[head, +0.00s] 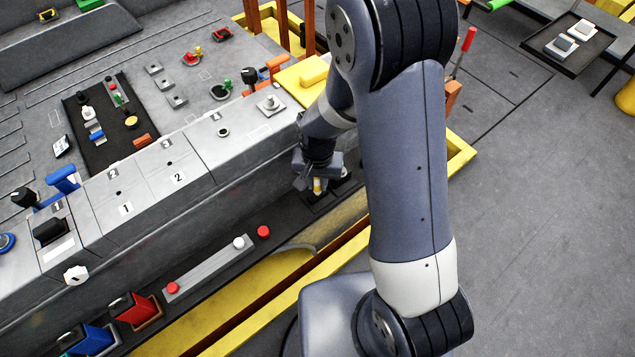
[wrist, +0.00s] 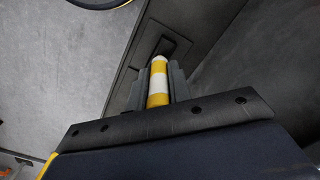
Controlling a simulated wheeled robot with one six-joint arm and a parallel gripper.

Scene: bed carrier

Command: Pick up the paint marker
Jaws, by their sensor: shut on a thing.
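The paint marker (wrist: 157,84) is a slim stick with yellow and white bands. In the wrist view it stands between the two grey fingers of my gripper (wrist: 160,92), which are shut on it. In the head view, my gripper (head: 318,178) is low beside the front of the grey bench, and a small yellow part of the marker (head: 317,186) shows below it. Its lower end is close to a dark slotted holder on the ledge; I cannot tell whether it is touching or clear of it.
The grey bench (head: 190,165) with numbered panels stands left of my arm. A yellow rail (head: 290,320) runs along its front. A rail with a red and a white knob (head: 205,268) lies on the ledge. A dark tray (head: 567,46) is at the far right. The right floor is clear.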

